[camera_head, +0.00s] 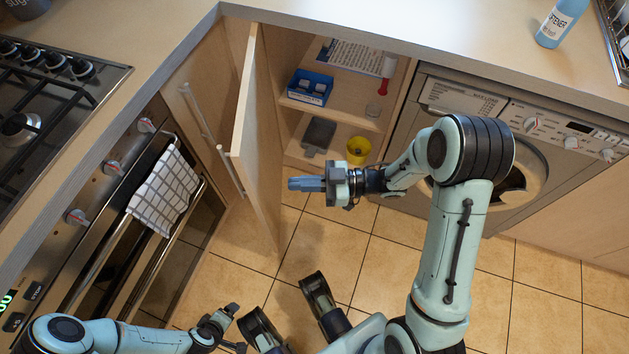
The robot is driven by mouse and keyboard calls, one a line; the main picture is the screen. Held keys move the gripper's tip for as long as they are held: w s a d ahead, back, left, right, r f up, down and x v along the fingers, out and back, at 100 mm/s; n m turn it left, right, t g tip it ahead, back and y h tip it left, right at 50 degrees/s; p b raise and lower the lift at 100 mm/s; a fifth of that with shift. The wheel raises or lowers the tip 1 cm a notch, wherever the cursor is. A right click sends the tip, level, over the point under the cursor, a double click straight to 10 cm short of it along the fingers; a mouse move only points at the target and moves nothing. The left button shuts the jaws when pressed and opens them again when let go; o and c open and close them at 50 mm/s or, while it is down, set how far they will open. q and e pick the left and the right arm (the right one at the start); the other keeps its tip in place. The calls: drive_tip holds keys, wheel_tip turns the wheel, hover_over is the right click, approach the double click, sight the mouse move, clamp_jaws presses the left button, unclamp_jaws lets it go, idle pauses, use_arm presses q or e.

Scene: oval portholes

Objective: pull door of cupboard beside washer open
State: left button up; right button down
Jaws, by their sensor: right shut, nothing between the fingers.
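The cupboard door (258,140) stands wide open on the left side of the cupboard, its edge towards me. Its white bar handle (232,170) is on the door's left face. The open cupboard (343,115) shows its shelves, left of the washer (480,145). My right gripper (290,184) is shut and empty, in front of the opening and right of the door, apart from the handle. My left gripper (232,326) is low at the bottom left, far from the door; its fingers are too small to judge.
The shelves hold a blue box (310,88), a yellow cup (358,150) and a dark grey item (319,135). An oven with a checked towel (163,190) stands at left. A blue bottle (560,22) is on the counter. Tiled floor (290,270) is clear below the door.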

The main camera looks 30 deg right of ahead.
sight(252, 184)
drive_tip(key=b+x, duration=0.1)
drive_tip(key=x, duration=0.5)
drive_tip(key=shift+w+a, duration=0.1)
drive_tip(key=shift+a, duration=0.1)
use_arm(q)
drive_tip(key=shift+a+f, duration=0.25)
drive_tip(key=shift+f, duration=0.25)
drive_tip(key=shift+a+f, duration=0.2)
drive_tip(key=shift+f, duration=0.25)
use_arm(e)
drive_tip(key=shift+w+a, duration=0.4)
drive_tip(key=shift+a, duration=0.2)
use_arm(q)
drive_tip(key=shift+w, duration=0.1)
use_arm(e)
drive_tip(key=shift+a, duration=0.1)
